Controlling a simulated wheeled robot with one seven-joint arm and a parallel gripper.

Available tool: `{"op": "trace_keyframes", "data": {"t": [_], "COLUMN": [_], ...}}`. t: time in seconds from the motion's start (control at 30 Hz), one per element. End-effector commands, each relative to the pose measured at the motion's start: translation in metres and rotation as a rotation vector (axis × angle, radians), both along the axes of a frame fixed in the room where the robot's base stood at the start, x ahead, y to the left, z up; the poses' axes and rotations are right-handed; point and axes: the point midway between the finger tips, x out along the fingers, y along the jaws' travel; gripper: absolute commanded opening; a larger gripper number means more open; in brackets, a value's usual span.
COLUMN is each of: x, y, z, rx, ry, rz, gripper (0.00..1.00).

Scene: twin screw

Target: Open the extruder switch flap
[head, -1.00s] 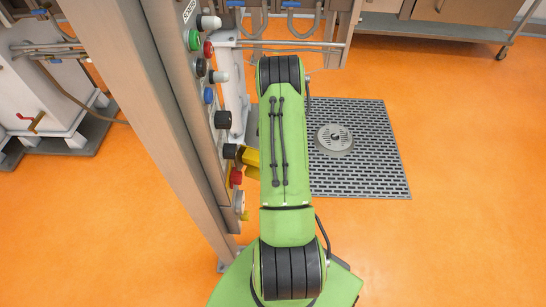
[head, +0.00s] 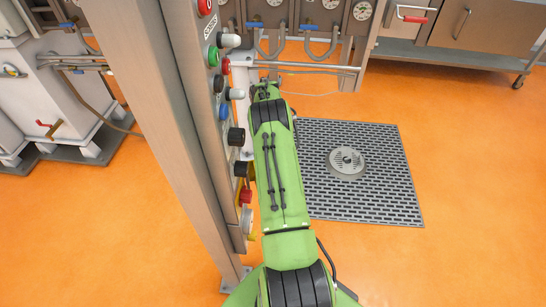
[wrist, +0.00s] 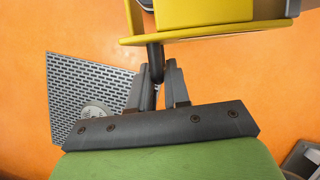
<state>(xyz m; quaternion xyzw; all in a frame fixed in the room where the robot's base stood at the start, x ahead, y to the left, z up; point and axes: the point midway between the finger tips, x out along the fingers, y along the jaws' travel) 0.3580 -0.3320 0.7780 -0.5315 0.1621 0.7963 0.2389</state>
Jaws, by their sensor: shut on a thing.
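The yellow flap (wrist: 220,32) fills the top of the wrist view as a flat plate, with a yellow box-like part above it. A short dark handle (wrist: 154,53) sticks down from its near edge. My gripper (wrist: 156,78) is shut on this handle, a finger on either side. The flap's angle to its housing cannot be told. In the head view the switch panel (head: 212,120) runs down the steel column, and my green arm hides the gripper and most of the flap area.
The panel carries several buttons, including a red button (head: 244,196) low down and a black knob (head: 237,137). A floor grate (head: 390,190) lies right of my arm. Pipes and gauges stand behind.

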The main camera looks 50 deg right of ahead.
Motion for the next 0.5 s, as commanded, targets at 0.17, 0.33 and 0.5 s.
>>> {"op": "trace_keyframes", "data": {"t": [0.17, 0.33, 0.5], "x": [0.0024, 0.0024, 0.0023], "y": [0.0008, 0.0009, 0.001], "z": [-0.0006, -0.0005, -0.0007], "rx": [0.001, 0.002, 0.002], "ry": [0.0, 0.0, 0.0], "rz": [0.018, 0.02, 0.019], "gripper": [0.0, 0.0, 0.18]}}
